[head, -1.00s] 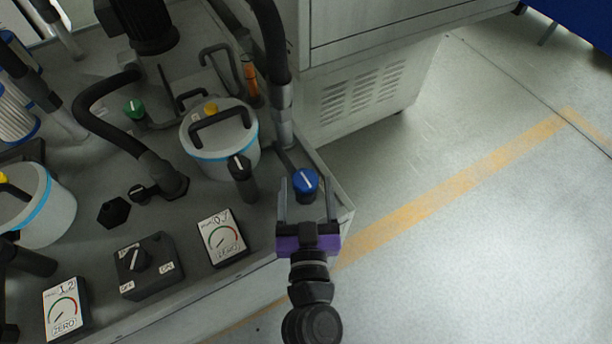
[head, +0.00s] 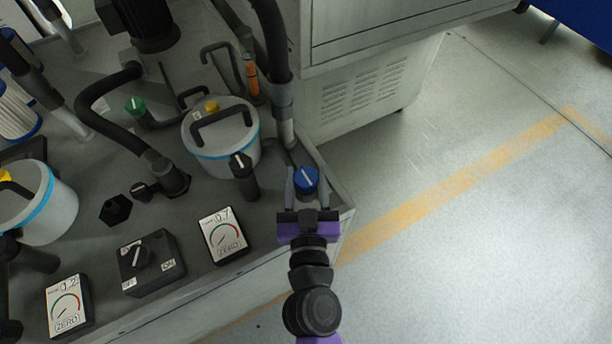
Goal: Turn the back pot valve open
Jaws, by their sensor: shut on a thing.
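My gripper (head: 307,191) is at the right end of the bench, its two fingers on either side of a blue knob (head: 307,178) with a white pointer line. It is shut on this knob. The grey pot (head: 228,153) at the back has a blue band, a black handle and a yellow knob on its lid. It stands to the left of my gripper. A black knob (head: 240,161) with a white mark stands upright in front of this pot. A green knob (head: 135,106) is farther back left. No label shows which knob is the pot's valve.
A gauge reading 0.7 (head: 223,236) and a black switch box (head: 150,263) lie left of my arm. A second pot (head: 50,206) and a gauge reading 1.2 (head: 67,306) are at the left. A thick hose (head: 275,45) rises behind the blue knob. Open floor lies right.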

